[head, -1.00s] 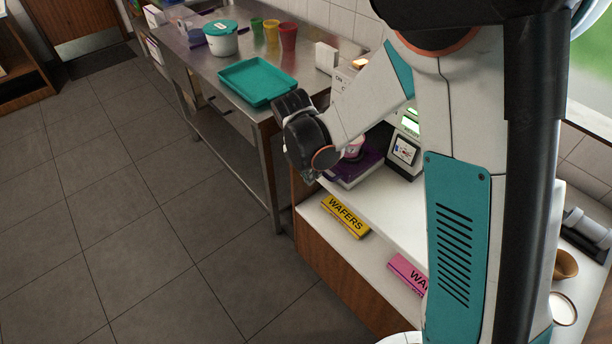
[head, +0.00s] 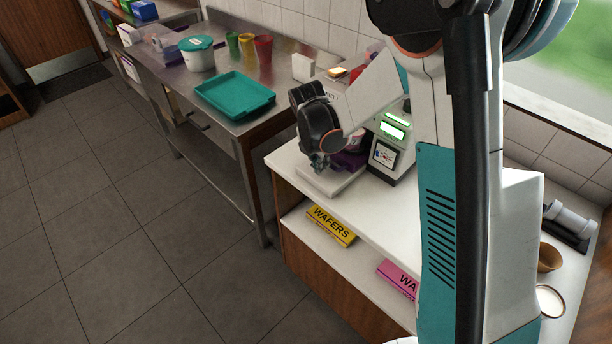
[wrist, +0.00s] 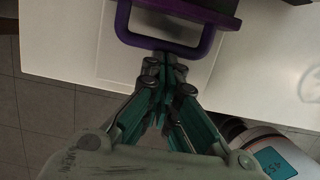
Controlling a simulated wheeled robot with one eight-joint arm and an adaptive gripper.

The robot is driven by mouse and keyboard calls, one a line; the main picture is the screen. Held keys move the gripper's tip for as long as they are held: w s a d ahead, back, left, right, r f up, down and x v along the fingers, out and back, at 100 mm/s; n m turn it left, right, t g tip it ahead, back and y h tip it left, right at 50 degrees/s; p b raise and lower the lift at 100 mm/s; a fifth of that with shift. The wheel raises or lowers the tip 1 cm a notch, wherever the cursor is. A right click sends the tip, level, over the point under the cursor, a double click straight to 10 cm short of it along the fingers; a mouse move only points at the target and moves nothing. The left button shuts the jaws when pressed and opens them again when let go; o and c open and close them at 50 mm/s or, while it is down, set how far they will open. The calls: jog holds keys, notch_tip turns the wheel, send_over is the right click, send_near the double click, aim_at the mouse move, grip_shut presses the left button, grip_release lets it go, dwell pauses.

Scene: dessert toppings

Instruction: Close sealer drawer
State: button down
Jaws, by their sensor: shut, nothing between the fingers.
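The sealer (head: 392,140) stands on the white counter, with lit green displays on its front. Its purple drawer (head: 349,160) is partly hidden behind my gripper in the head view; a cup (head: 356,141) shows just above it. The white base plate (head: 328,180) lies bare in front of the drawer. In the wrist view the drawer's purple loop handle (wrist: 165,46) lies just beyond my fingertips. My gripper (head: 319,164) is shut and empty, and its fingertips (wrist: 164,66) are at the handle's outer bar. I cannot tell whether they touch it.
A yellow wafers box (head: 331,225) and a pink box (head: 398,279) lie on the shelf below the counter. A teal tray (head: 235,95) sits on the steel table at left.

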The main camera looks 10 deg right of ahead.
aim_at(337, 155)
jog(key=w+d, duration=0.1)
jog(key=d, duration=0.1)
jog(key=w+d, duration=0.2)
jog(key=d, duration=0.1)
jog(key=shift+w+d, duration=0.3)
jog(key=shift+w, duration=0.1)
jog(key=a, duration=0.1)
jog(key=s+a+r, duration=0.1)
jog(key=s+a, duration=0.1)
jog(key=shift+s+a+r, duration=0.15)
jog(key=shift+s+a, duration=0.1)
jog(key=shift+a, duration=0.1)
jog(key=p+v, duration=0.2)
jog(key=v, duration=0.7)
jog(key=s+d+r+m+t+y+b, duration=0.1)
jog(key=s+d+r+m+t+b, duration=0.1)
jog(key=s+r+m, duration=0.85)
jog(key=s+f+m+t+y+b, duration=0.1)
jog(key=s+f+m+t, duration=0.1)
jog(key=s+m, duration=1.2)
jog(key=shift+s+d+f+t+b, duration=0.35)
jog(key=shift+s+d+t, duration=0.1)
jog(key=shift+s+t, duration=0.6)
